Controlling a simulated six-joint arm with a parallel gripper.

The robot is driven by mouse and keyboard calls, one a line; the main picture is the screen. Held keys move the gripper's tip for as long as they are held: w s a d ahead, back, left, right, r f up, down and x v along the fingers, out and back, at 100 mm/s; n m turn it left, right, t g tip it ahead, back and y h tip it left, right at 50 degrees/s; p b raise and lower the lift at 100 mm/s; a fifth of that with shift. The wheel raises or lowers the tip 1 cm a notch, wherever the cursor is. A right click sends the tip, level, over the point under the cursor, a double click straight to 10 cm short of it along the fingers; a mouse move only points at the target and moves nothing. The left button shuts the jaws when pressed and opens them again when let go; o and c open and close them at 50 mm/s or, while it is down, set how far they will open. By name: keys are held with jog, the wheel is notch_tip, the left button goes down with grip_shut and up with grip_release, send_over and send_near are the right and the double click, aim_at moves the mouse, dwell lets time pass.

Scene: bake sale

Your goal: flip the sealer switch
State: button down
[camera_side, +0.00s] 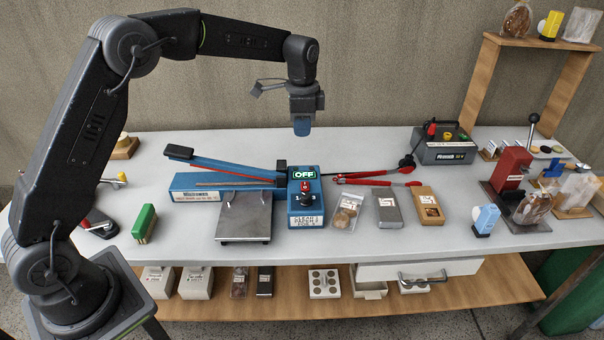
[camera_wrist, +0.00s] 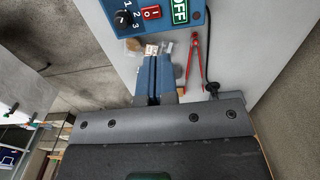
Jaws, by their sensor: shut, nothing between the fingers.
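The blue sealer (camera_side: 222,184) lies on the table with its long red and blue lever arm raised slightly. At its right end is a blue control box (camera_side: 293,214). It carries a green OFF sign (camera_side: 304,174), a red switch (camera_side: 305,187) and a black dial (camera_side: 305,200). In the wrist view the red switch (camera_wrist: 151,13) sits between the dial (camera_wrist: 123,18) and the OFF sign (camera_wrist: 180,10). My gripper (camera_side: 302,131), with blue fingers, is shut and empty. It is in the air above the control box, touching nothing.
A steel plate (camera_side: 244,217) stands in front of the sealer. Red-handled tongs (camera_side: 375,182), a bag of cookies (camera_side: 346,215) and two boxes lie right of the control box. A battery-like black unit (camera_side: 446,150) stands at the back right.

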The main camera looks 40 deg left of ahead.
aim_at(302, 185)
notch_tip(302, 185, down, 14)
dwell(0.6)
jog(key=shift+f, duration=0.2)
dwell(0.3)
jog(key=shift+r, duration=0.1)
jog(key=shift+s+d+r, duration=0.35)
jog(key=shift+s+d, duration=0.15)
